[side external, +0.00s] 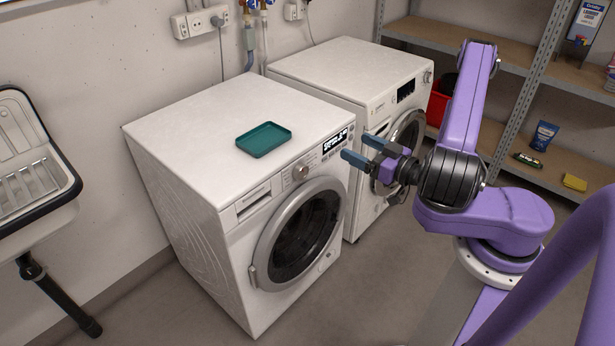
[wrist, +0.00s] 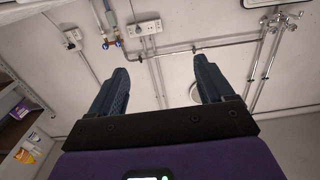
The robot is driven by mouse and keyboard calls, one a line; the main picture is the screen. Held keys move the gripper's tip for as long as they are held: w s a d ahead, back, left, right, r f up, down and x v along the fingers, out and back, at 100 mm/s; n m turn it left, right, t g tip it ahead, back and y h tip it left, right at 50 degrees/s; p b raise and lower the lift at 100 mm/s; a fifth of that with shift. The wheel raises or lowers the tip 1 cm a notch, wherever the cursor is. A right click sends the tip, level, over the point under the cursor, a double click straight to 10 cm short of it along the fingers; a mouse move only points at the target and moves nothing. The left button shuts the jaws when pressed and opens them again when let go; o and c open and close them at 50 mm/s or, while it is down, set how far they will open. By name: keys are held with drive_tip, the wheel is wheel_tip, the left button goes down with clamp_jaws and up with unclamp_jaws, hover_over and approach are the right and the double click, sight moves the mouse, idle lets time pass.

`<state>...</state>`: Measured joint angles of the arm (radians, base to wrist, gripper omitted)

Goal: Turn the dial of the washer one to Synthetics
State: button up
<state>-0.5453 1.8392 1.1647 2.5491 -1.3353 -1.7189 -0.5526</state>
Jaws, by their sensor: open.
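Two white front-loading washers stand side by side in the side external view. The nearer washer (side external: 210,170) has a round silver dial (side external: 301,172) on its front panel, between the detergent drawer (side external: 253,200) and a lit display (side external: 336,140). The dial's setting is too small to read. The farther washer (side external: 340,75) stands behind and to the right. My gripper (side external: 362,150) is open and empty, in front of the machines and to the right of the dial, apart from it. In the wrist view my gripper (wrist: 165,85) points toward the wall; no washer shows there.
A teal tray (side external: 264,139) lies on the nearer washer's top. A sink (side external: 30,165) is at the left. The nearer washer's round door (side external: 303,235) is shut. Floor in front is clear.

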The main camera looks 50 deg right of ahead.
approach(304, 174)
drive_tip(key=w, duration=0.8)
drive_tip(key=shift+w, duration=0.3)
idle(0.9)
drive_tip(key=c, duration=1)
